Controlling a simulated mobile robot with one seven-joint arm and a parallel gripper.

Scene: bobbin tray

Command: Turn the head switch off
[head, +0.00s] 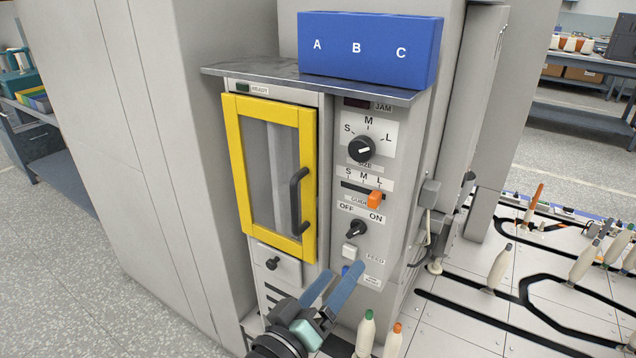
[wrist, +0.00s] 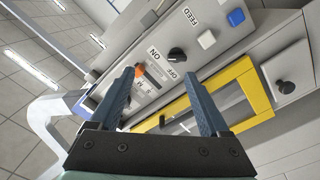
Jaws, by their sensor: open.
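The head switch is a small black rotary knob (head: 355,229) between the OFF and ON labels on the grey machine panel. It also shows in the wrist view (wrist: 177,54), above and between my fingers. Its pointer seems turned toward ON in the head view, but it is too small to be sure. My gripper (head: 345,270) is open and empty, below the switch in the head view and apart from it. In the wrist view my gripper (wrist: 158,74) has its two blue-grey fingers spread in front of the panel.
A larger black size dial (head: 361,149) and an orange slider (head: 374,199) sit above the switch. A white feed button (head: 349,250) is just below it. A yellow-framed door (head: 310,185) with a dark handle stands left. Bobbins (head: 365,334) stand below.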

